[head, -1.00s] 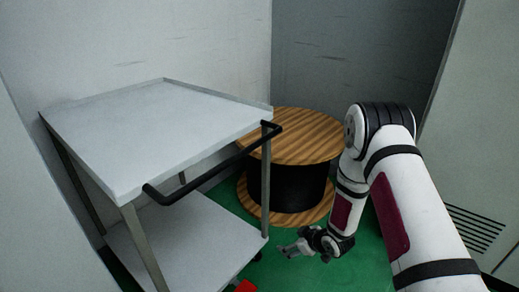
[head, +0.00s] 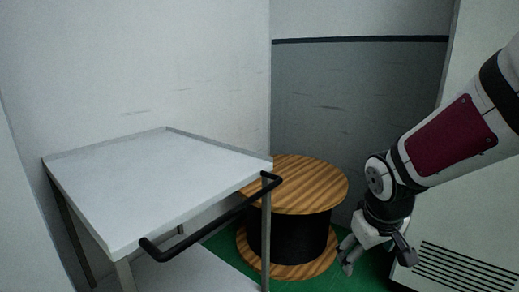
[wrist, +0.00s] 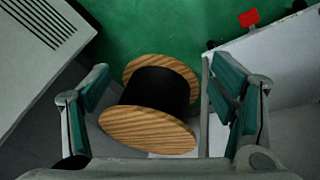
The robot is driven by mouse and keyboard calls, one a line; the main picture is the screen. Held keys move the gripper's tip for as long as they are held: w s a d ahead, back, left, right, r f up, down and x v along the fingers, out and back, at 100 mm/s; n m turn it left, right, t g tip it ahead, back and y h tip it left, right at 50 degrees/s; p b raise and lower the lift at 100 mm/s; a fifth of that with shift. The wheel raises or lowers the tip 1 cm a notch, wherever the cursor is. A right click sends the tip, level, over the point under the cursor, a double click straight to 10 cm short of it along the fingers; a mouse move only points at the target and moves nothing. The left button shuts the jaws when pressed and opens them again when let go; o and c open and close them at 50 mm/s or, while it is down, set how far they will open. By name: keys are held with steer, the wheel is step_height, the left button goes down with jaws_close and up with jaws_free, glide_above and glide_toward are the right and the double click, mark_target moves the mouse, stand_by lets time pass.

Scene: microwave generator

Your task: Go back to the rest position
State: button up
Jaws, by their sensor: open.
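My gripper (head: 376,254) hangs at the lower right of the head view, pointing down, in front of the grey wall and to the right of the wooden spool. In the wrist view my gripper (wrist: 160,112) shows its two fingers spread wide apart, with nothing between them. The cable spool (head: 295,185), with striped wooden discs and a black core, stands beyond the fingers and also shows in the wrist view (wrist: 148,130). My arm reaches in from the right edge of the head view.
A grey two-shelf cart (head: 150,185) with a black handle (head: 215,220) stands at the left. A vented white cabinet (head: 465,262) is at the right. A red object (wrist: 249,18) lies by the cart in the wrist view. Green floor (wrist: 150,35) is open between them.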

steer(key=s+a+r+m+g, duration=0.1)
steer(key=s+r, duration=0.1)
steer(key=s, duration=0.8)
steer(key=s+a+r+m+g+y, duration=0.1)
steer(key=s+r, duration=0.2)
steer(key=s, duration=0.6)
steer(key=s+a+r+m+g, duration=0.1)
steer(key=s+a+r+g, duration=0.1)
steer(key=s, duration=0.8)
step_height(320, 180, up, 34)
steer(key=t+p, duration=0.4)
steer(key=p, duration=2.7)
steer(key=shift+d+p, duration=0.35)
steer(key=shift+d, duration=0.1)
steer(key=shift+w+f, duration=0.1)
